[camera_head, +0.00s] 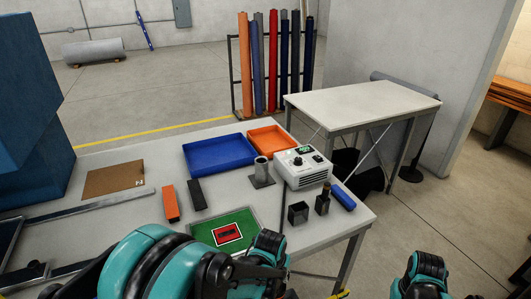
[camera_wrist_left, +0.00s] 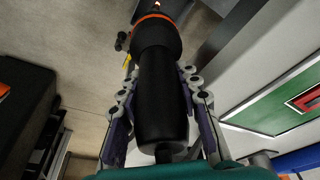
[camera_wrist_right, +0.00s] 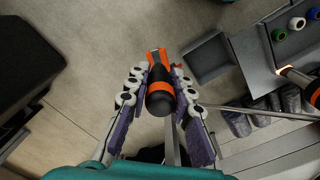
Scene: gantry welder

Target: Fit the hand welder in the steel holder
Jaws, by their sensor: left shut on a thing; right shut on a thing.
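The steel holder (camera_head: 262,168), an upright grey tube on a flat plate, stands on the table left of the white control unit in the head view. My left gripper (camera_wrist_left: 158,84) is shut around the black handle of the hand welder (camera_wrist_left: 160,105), which has an orange ring and a glowing tip at the top of the left wrist view. What looks like its nozzle shows in the right wrist view (camera_wrist_right: 292,74). My right gripper (camera_wrist_right: 160,76) is shut on a black tool with orange bands (camera_wrist_right: 160,98). In the head view, both sets of fingers are hidden.
On the table are a white control unit (camera_head: 302,167), blue tray (camera_head: 218,153), orange tray (camera_head: 270,139), square dark cup (camera_head: 298,212), dark bottle-like item (camera_head: 322,201), blue roll (camera_head: 343,197) and green mat (camera_head: 205,233). A bare white table (camera_head: 362,105) stands behind.

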